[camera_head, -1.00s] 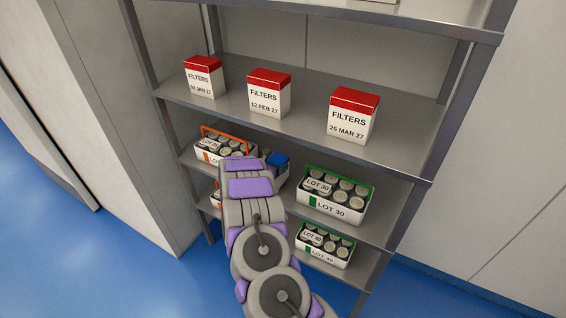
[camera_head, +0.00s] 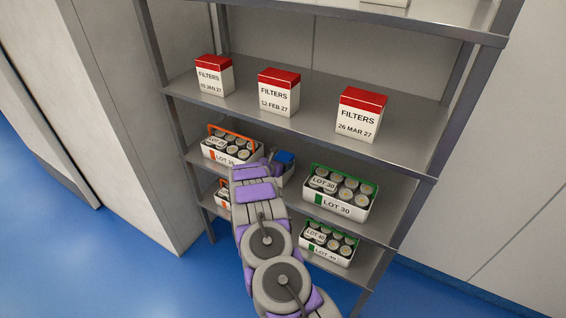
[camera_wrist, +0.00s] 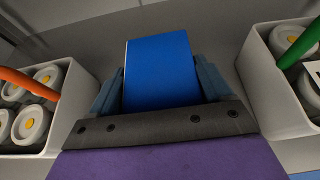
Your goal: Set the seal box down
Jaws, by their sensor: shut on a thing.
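The seal box, seen as a box with a blue top (camera_head: 286,157), is on the middle shelf level between the orange-handled carrier and the green-handled LOT 30 carrier. In the wrist view its blue face (camera_wrist: 160,68) fills the space between the two fingers. My gripper (camera_wrist: 158,90) is shut on it. In the head view my arm partly hides the box and gripper. I cannot tell whether the box's underside touches the shelf.
The orange-handled carrier (camera_head: 230,157) stands left of the box; the LOT 30 carrier (camera_head: 346,208) stands right. A LOT 40 carrier (camera_head: 325,256) and a partly hidden carrier are below. Several FILTERS boxes (camera_head: 358,118) stand on the shelf above. Shelf posts (camera_head: 172,130) frame both sides.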

